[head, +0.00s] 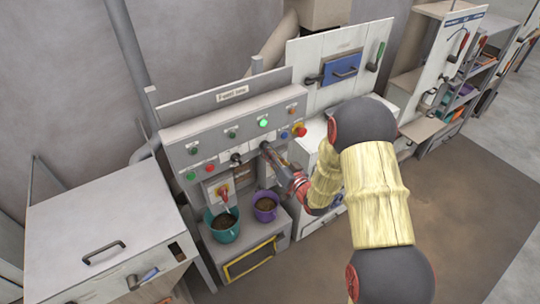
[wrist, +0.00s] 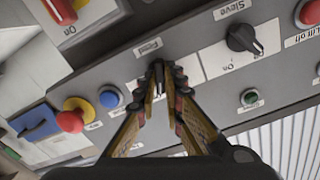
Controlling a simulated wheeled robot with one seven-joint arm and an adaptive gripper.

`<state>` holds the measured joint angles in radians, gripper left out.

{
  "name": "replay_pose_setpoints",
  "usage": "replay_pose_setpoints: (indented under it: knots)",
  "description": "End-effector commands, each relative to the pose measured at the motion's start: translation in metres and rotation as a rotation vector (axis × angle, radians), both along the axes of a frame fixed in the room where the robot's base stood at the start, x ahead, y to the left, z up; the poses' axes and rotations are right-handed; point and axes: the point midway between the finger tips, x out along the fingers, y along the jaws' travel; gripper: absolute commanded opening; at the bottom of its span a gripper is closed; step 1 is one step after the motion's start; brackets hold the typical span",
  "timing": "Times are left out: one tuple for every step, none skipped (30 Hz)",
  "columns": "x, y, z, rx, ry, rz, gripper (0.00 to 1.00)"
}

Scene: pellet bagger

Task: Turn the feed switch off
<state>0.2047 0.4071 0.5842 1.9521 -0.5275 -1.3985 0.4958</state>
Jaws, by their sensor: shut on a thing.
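The feed switch (wrist: 157,66) is a dark rotary knob on a white plate, under an upside-down "Feed" label in the wrist view. My gripper (wrist: 159,74) is shut on this knob, with a fingertip on each side. The fingers hide most of the knob and part of its plate, so I cannot tell which position it points to. In the head view my gripper (head: 268,151) reaches the grey control panel (head: 180,142) from the right and covers the switch.
The black sieve switch (wrist: 243,38) sits beside the feed switch. A red-and-yellow stop button (wrist: 72,115) and a blue button (wrist: 110,97) are on the other side. A green lamp (head: 263,124) is lit above. A teal bucket (head: 224,235) and a purple bucket (head: 266,215) stand below.

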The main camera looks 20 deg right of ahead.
Motion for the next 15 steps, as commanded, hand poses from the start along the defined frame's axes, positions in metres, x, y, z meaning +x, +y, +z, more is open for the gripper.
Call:
replay_pose_setpoints:
  knots:
    - [0.0002, -0.0002, -0.0037, -0.032, -0.015, -0.001, 0.0]
    - [0.0002, -0.0003, -0.0041, -0.055, -0.022, -0.001, 0.0]
    - [0.0003, -0.0003, -0.0044, -0.086, -0.032, -0.001, 0.0]
    - [0.0003, -0.0004, -0.0046, -0.111, -0.04, -0.001, 0.0]
    - [0.0003, -0.0003, -0.0047, -0.137, -0.05, -0.001, 0.0]
    - [0.0002, -0.0003, -0.0051, -0.173, -0.06, -0.001, 0.0]
    - [0.0002, -0.0004, -0.0055, -0.199, -0.069, 0.0, 0.0]
    - [0.0001, -0.0003, -0.0054, -0.226, -0.079, -0.001, 0.0]
    - [0.0001, -0.0004, -0.0055, -0.262, -0.089, 0.0, 0.0]
    - [0.0001, -0.0004, -0.0057, -0.29, -0.098, -0.001, 0.0]
    - [0.0001, -0.0004, -0.0054, -0.318, -0.108, -0.002, 0.0]
    - [0.0002, -0.0006, -0.0056, -0.355, -0.119, -0.001, 0.0]
    - [0.0002, -0.0005, -0.0057, -0.381, -0.128, -0.001, 0.0]
    - [0.0001, -0.0006, -0.0056, -0.408, -0.137, -0.002, 0.0]
    - [0.0, -0.0006, -0.0059, -0.443, -0.147, -0.002, 0.0]
